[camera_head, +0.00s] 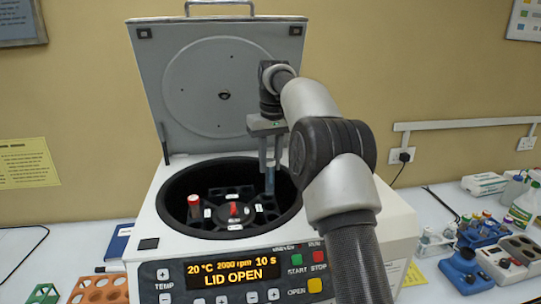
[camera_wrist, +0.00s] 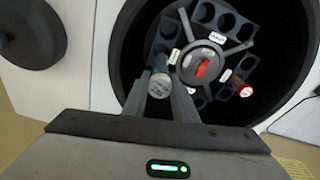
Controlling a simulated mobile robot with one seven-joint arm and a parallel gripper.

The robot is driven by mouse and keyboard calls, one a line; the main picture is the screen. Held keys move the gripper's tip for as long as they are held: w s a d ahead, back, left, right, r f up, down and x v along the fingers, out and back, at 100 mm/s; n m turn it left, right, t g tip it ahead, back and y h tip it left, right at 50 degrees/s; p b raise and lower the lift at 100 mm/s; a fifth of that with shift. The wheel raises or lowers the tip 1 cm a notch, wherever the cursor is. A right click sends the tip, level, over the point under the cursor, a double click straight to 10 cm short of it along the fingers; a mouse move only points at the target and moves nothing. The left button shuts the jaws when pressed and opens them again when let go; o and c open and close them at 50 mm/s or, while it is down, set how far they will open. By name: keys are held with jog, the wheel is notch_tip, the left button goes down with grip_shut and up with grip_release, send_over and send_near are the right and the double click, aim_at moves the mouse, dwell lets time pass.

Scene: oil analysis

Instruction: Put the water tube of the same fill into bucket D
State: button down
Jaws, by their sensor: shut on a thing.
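My gripper (camera_head: 268,182) points down inside the right part of the centrifuge bowl. In the wrist view my gripper (camera_wrist: 166,92) is shut on a water tube (camera_wrist: 158,86), whose pale grey top with dark marking faces the camera. The tube's lower part is hidden, so I cannot tell whether it is inside a bucket or above one. The black rotor (camera_head: 233,209) has a red centre knob (camera_wrist: 204,67) and several buckets with small white labels, too small to read. A red-capped tube (camera_head: 194,205) stands in the left bucket; it also shows in the wrist view (camera_wrist: 245,90).
The centrifuge (camera_head: 170,225) has its lid (camera_head: 215,75) raised behind my arm; its display reads LID OPEN. An orange rack (camera_head: 98,290) is at lower left.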

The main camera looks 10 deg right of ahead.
aim_at(270, 190)
notch_tip(270, 190, down, 4)
jog(key=shift+f, duration=0.2)
jog(key=shift+f+b, duration=1.4)
jog(key=shift+f, duration=1.3)
jog(key=c, duration=1.4)
grip_release()
jog(key=shift+o, duration=0.2)
